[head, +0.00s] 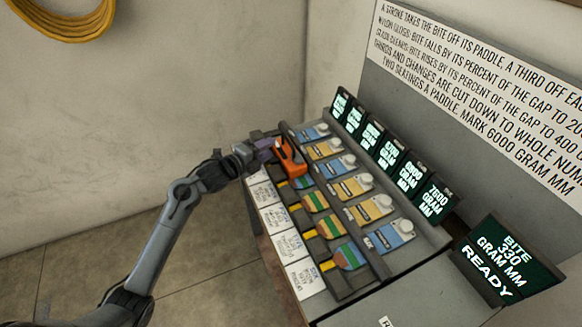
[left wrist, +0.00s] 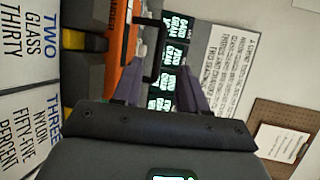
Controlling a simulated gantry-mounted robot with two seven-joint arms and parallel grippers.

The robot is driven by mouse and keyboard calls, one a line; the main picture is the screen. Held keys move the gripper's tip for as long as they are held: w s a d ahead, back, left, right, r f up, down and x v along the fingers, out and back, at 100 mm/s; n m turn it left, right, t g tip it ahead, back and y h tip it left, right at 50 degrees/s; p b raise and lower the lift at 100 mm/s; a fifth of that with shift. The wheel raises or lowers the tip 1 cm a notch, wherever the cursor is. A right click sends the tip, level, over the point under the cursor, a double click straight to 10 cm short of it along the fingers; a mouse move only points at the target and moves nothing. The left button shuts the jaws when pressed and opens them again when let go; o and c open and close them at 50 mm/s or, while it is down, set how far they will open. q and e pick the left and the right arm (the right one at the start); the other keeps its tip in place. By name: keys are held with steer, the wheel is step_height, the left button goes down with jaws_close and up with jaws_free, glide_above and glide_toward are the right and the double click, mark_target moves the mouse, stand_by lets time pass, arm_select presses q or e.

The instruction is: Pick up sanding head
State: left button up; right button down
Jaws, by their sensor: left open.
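The orange sanding head (head: 290,158) sits at the far end of the console, over the far end of the paddle rows. My left gripper (head: 268,148) is open at its left side, very close to it. In the left wrist view the orange body (left wrist: 130,60), with partly hidden dark lettering, is beside the left finger. A dark bar like a handle shows between the two fingers of my left gripper (left wrist: 163,75). I cannot tell whether the fingers touch it. My right gripper is not in view.
Coloured paddles (head: 353,187) lie in rows on the console, with white label cards (head: 291,245) along its left edge. Several small screens (head: 388,153) stand behind them. A larger screen (head: 505,262) reads "BITE 330 GRAM MM READY". A lettered sign (head: 490,80) is behind.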

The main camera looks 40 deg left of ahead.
mark_target(286, 138)
arm_select(q)
steer(key=shift+w+f, duration=0.1)
steer(key=shift+w, duration=0.15)
steer(key=x, duration=0.3)
steer(key=b+x, duration=0.1)
steer(key=shift+w+r, duration=0.2)
steer(key=shift+w, duration=0.05)
steer(key=shift+x, duration=1)
steer(key=shift+b+x, duration=0.7)
steer(key=shift+x, duration=1.5)
steer(key=shift+a+f, duration=0.15)
steer(key=shift+f, duration=0.05)
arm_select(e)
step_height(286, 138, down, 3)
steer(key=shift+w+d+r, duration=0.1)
arm_select(q)
steer(key=shift+s, duration=0.1)
jaws_close()
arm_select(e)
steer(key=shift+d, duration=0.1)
